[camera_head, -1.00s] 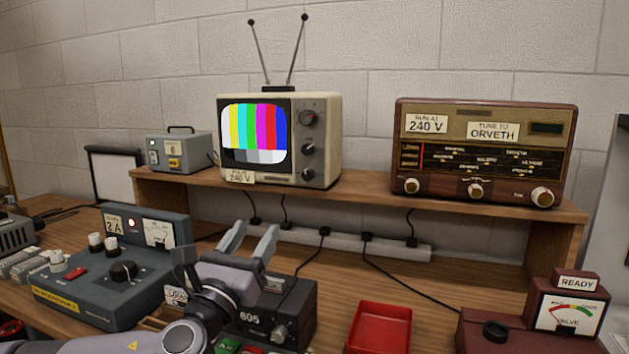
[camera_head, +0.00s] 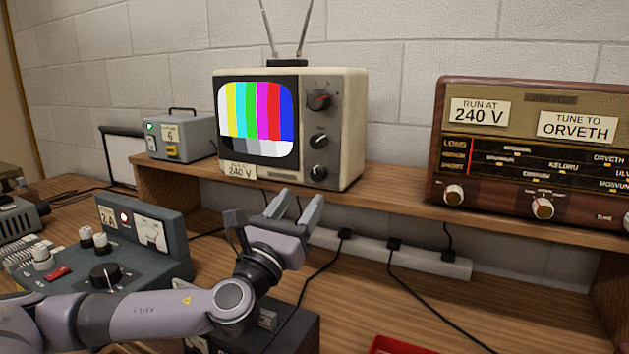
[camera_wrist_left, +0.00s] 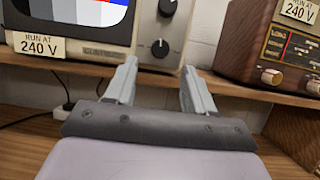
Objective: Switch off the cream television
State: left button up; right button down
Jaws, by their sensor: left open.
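The cream television (camera_head: 353,130) stands on the raised wooden shelf, its screen (camera_head: 256,115) lit with colour bars. On the right of its front are a red-marked knob (camera_head: 319,100) at the top and two dark knobs, the middle one (camera_head: 318,141) and the lowest one (camera_head: 318,172). My left gripper (camera_head: 293,205) is open and empty, in front of and below the television's lower right corner, apart from it. In the left wrist view the fingers (camera_wrist_left: 157,80) point at the set's lower right front, with two knobs showing. My right gripper is not in view.
A wooden radio (camera_head: 535,150) stands on the shelf (camera_head: 395,204) to the right. A small grey box (camera_head: 181,137) is at left. Below are a grey control unit (camera_head: 140,255), a power strip (camera_head: 425,262) with cables, and a red tray (camera_head: 395,345). Shelf space between television and radio is clear.

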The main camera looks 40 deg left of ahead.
aim_at(316, 179)
pick_arm(q)
jog(key=shift+p+x, duration=0.75)
jog(key=shift+x, duration=2.3)
jog(key=shift+d, duration=0.1)
grip_shut()
